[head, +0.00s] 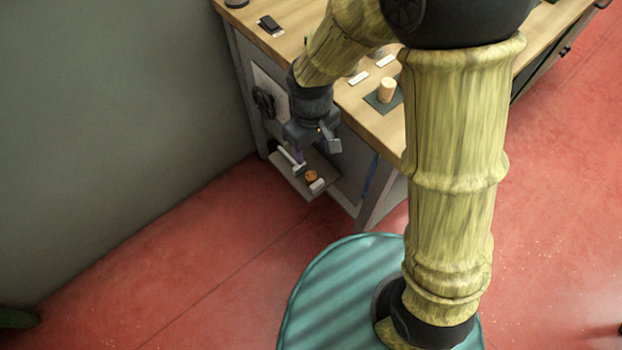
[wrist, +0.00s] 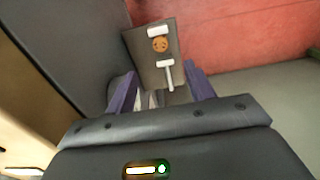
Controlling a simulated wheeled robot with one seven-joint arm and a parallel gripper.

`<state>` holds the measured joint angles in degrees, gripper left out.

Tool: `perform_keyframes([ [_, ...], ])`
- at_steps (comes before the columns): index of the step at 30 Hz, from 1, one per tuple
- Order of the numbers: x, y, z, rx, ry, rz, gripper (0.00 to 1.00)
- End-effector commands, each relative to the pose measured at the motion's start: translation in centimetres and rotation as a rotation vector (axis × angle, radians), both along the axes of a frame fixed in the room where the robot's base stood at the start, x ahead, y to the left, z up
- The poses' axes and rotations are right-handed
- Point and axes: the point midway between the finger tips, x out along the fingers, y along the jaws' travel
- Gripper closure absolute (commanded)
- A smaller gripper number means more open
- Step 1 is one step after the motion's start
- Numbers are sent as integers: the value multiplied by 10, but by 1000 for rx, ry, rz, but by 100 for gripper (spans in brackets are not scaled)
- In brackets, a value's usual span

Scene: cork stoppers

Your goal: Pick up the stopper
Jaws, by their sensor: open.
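A small round orange-brown stopper (head: 311,176) lies on a grey shelf (head: 327,174) low at the end of the workbench. It also shows in the wrist view (wrist: 160,45), between two white pieces. My gripper (head: 306,156) hangs above the shelf, pointing down. In the wrist view its two purple fingers (wrist: 160,74) are apart with nothing held between them, and the stopper lies beyond their tips. A paler cork-coloured cylinder (head: 388,90) stands upright on a dark mat (head: 373,99) on the benchtop.
A white T-shaped piece (wrist: 168,73) and a white block (wrist: 158,31) lie on the shelf beside the stopper. A dark handwheel (head: 264,101) sticks out from the bench end (head: 250,65). A grey wall (head: 110,110) stands left. Red floor (head: 200,240) is clear in front.

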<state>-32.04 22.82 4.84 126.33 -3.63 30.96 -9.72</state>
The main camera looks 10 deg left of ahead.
Motion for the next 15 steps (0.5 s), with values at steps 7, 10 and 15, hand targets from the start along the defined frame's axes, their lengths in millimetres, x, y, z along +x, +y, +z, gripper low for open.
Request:
perform_keyframes([
  [7, -2, 1, -48, -3, 4, 5, 47],
  [10, -2, 1, -66, -2, 3, 4, 47],
  [15, -1, 1, -89, -2, 2, 3, 47],
])
